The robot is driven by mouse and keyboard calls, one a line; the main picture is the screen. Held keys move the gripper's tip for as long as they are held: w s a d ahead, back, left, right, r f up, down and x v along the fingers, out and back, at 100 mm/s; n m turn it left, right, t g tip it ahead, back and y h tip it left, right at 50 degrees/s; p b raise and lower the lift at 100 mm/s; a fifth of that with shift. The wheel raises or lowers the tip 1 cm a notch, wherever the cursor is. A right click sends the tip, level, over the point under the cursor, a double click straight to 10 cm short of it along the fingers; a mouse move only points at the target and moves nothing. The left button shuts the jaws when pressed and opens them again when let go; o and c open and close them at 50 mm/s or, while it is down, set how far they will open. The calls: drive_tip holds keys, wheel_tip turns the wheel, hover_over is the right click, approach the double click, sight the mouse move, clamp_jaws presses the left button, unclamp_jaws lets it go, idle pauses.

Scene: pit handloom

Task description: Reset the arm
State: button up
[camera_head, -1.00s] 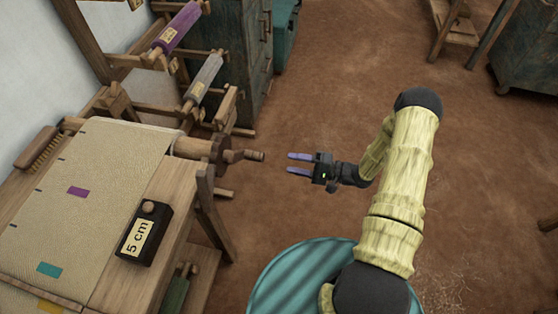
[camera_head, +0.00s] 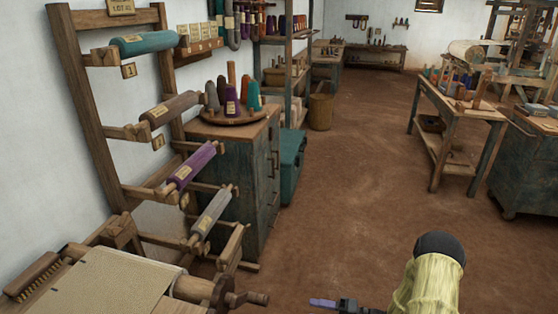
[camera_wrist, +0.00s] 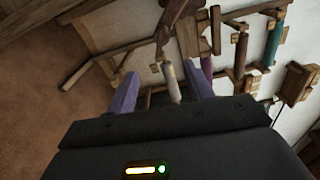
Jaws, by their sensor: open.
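My gripper (camera_head: 335,304) is at the bottom edge of the head view, to the right of the wooden loom roller's end, and only partly in frame. In the wrist view its two purple-blue fingers (camera_wrist: 162,95) are spread apart with nothing held between them. A grey-white roll (camera_wrist: 171,82) shows beyond the gap in that view, in the background. My arm, in a yellowish sleeve, is at the bottom right of the head view.
A wooden rack with a teal roll (camera_head: 147,43), a purple roll (camera_head: 192,165) and a grey roll (camera_head: 211,212) stands left. Behind it is a cabinet (camera_head: 250,165) with thread cones. The loom cloth (camera_head: 105,285) is bottom left. The brown floor (camera_head: 350,200) in the middle is clear.

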drive_tip(key=w+d+r+n+t+h, duration=0.15)
drive_tip(key=w+r+h, duration=0.25)
drive_tip(key=w+h, duration=0.4)
wheel_tip(320, 180, up, 7)
drive_tip(key=d+n+h, duration=0.2)
drive_tip(key=d+h, duration=0.1)
drive_tip(key=h, duration=0.3)
drive_tip(key=s+a+r+g+h, duration=0.1)
drive_tip(key=s+r, duration=0.2)
drive_tip(key=s, duration=0.4)
drive_tip(key=s+a+r+n+g+h, duration=0.1)
drive_tip(key=s+r+g, duration=0.15)
drive_tip(key=s, duration=0.45)
drive_tip(key=s+a+r+g+h, duration=0.1)
drive_tip(key=s+a+r, duration=0.1)
drive_tip(key=s+r, duration=0.35)
drive_tip(key=w+p+v, duration=0.1)
drive_tip(key=p+v, duration=1.3)
drive_tip(key=p, duration=0.2)
drive_tip(key=shift+w+d+r, duration=0.15)
drive_tip(key=shift+d+r, duration=0.2)
drive_tip(key=shift+c, duration=0.4)
